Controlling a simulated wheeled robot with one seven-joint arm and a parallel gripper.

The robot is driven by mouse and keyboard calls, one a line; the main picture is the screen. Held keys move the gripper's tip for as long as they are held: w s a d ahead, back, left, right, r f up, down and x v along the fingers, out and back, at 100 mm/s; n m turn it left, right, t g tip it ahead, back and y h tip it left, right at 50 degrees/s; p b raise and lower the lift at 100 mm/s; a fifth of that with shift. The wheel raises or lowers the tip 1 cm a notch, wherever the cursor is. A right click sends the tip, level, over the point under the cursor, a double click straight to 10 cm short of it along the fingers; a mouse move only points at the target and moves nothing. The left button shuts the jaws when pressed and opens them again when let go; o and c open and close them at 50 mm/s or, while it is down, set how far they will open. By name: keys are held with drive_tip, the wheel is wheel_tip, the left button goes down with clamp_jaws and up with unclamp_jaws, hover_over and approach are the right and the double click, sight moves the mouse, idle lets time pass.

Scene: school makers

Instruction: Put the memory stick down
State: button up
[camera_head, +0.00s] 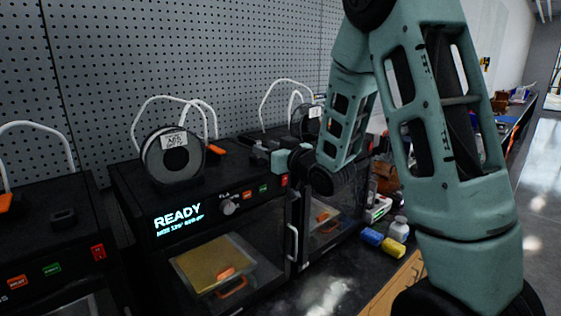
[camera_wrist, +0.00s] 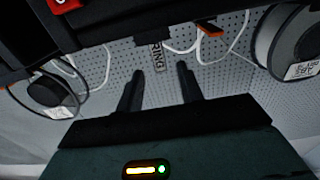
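My gripper (camera_head: 256,150) is above the top of the middle 3D printer (camera_head: 150,195), near its back right part in the head view. In the wrist view my gripper (camera_wrist: 160,70) has its two dark fingers apart, with a clear gap and pegboard showing between them. I see nothing held between the fingers.
A labelled filament spool (camera_head: 172,157) with white tubes stands on the middle printer. Another printer (camera_head: 50,235) is at the left. A pegboard wall (camera_head: 230,60) rises behind.

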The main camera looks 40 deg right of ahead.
drive_tip(key=s+b, duration=0.5)
drive_tip(key=b, duration=0.2)
drive_tip(key=shift+s, duration=0.3)
idle(0.4)
